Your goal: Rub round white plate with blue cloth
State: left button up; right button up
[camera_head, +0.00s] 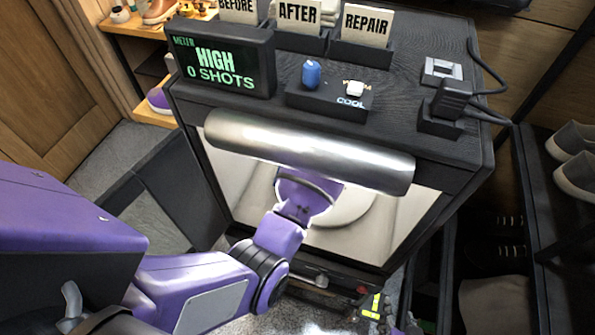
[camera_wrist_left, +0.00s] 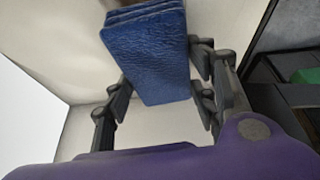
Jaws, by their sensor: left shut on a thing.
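My left gripper (camera_wrist_left: 165,78) is shut on the folded blue cloth (camera_wrist_left: 150,50), which sticks out beyond its fingers in the left wrist view. In the head view my left arm reaches into the open, light-lined front of the black cabinet, under a shiny metal cylinder; the gripper and cloth are hidden there. The round white plate (camera_head: 350,208) shows partly behind my wrist, inside the cabinet. I cannot tell whether the cloth touches it. My right gripper (camera_head: 375,303) is small and low below the cabinet front, and its fingers are unclear.
The metal cylinder (camera_head: 310,152) spans the top of the cabinet opening. On the cabinet top (camera_head: 425,45) stand a meter reading HIGH, 0 SHOTS (camera_head: 222,62), a switch box (camera_head: 327,100) and label cards. Shoe racks stand at both sides.

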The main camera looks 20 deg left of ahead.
pick_arm(q)
jog(key=shift+f, duration=0.7)
pick_arm(e)
jog(key=shift+s+f, duration=0.3)
jog(key=shift+f, duration=0.05)
pick_arm(q)
jog(key=shift+d+r, duration=0.15)
jog(key=shift+d, duration=1.65)
jog(key=shift+d+f, duration=0.15)
jog(key=shift+d, duration=1.6)
jog(key=shift+d+f, duration=0.1)
jog(key=shift+d, duration=1.65)
jog(key=shift+r, duration=0.15)
jog(key=shift+a+r+p, duration=0.2)
jog(key=shift+a+p, duration=0.15)
jog(key=shift+a, duration=0.65)
jog(key=shift+a+f, duration=0.2)
jog(key=shift+a, duration=2)
jog(key=shift+s+a+f, duration=0.1)
jog(key=shift+a+f, duration=0.05)
jog(key=shift+a, duration=0.95)
jog(key=shift+a+f, duration=0.1)
jog(key=shift+a, duration=0.95)
pick_arm(e)
jog(key=shift+w+r, duration=0.8)
jog(key=shift+r, duration=0.1)
